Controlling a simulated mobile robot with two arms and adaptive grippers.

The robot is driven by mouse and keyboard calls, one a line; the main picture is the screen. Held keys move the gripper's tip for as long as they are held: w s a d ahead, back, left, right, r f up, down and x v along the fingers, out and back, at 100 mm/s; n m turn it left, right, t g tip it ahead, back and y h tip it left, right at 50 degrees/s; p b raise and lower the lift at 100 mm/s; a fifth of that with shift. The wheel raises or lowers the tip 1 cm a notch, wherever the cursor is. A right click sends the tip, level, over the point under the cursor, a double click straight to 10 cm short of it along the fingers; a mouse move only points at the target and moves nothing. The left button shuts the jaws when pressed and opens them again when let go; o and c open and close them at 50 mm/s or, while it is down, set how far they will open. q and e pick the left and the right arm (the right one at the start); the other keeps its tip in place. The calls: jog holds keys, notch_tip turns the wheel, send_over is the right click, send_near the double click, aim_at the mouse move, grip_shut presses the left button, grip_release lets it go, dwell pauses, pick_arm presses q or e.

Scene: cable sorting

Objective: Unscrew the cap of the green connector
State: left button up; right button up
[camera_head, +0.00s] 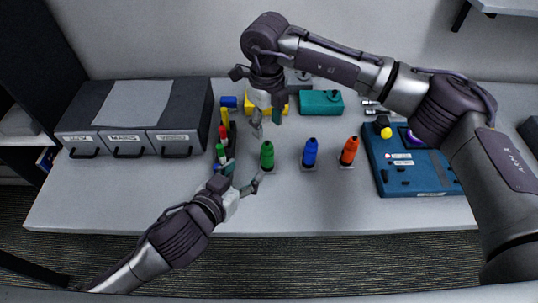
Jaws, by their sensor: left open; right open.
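The green connector (267,156) stands upright on the table, with a dark top end. My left gripper (243,177) is open just to its lower left, with one finger close to the connector's base; whether it touches cannot be told. My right gripper (267,124) is open and points down above and behind the green connector, apart from it. The blue connector (310,152) and the orange connector (349,151) stand upright in a row to the right of the green one.
A grey three-drawer unit (135,118) stands at the left. Several small coloured parts lie beside it. A yellow block (250,107) and a teal box (320,103) are at the back. A blue panel (415,180) lies at the right. The table's front strip (330,210) is clear.

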aim_at(265, 150)
pick_arm(q)
jog(key=x, duration=1.3)
jog(key=shift+w+f, duration=0.15)
jog(key=shift+w, duration=0.05)
